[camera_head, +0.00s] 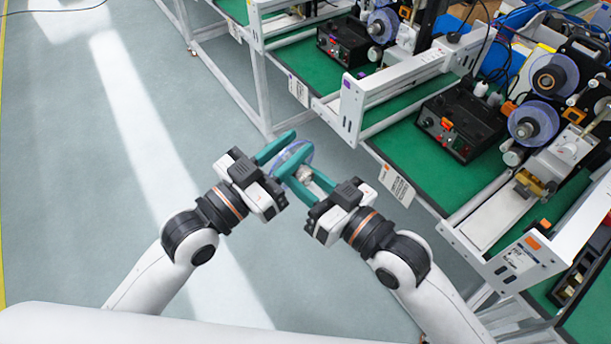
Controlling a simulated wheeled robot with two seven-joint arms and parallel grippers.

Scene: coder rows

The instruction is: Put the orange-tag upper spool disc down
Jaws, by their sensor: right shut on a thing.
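A translucent bluish spool disc (305,154) is held up between my two grippers, over the floor beside the benches. My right gripper (294,174) is shut on the disc from the lower right. My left gripper (302,140) reaches in from the left with its teal fingers at the disc; the overlap hides whether they are closed on it. The fingers cover part of the disc, and no tag on it can be made out. An orange tag (532,243) sits on the white frame of the right-hand machine.
The right-hand machine carries an upper spool (555,75) and a lower spool (533,122). A black control box (462,125) stands on the green bench top (420,165). White frame rails edge the benches close to my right gripper. The grey floor (90,180) at left is clear.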

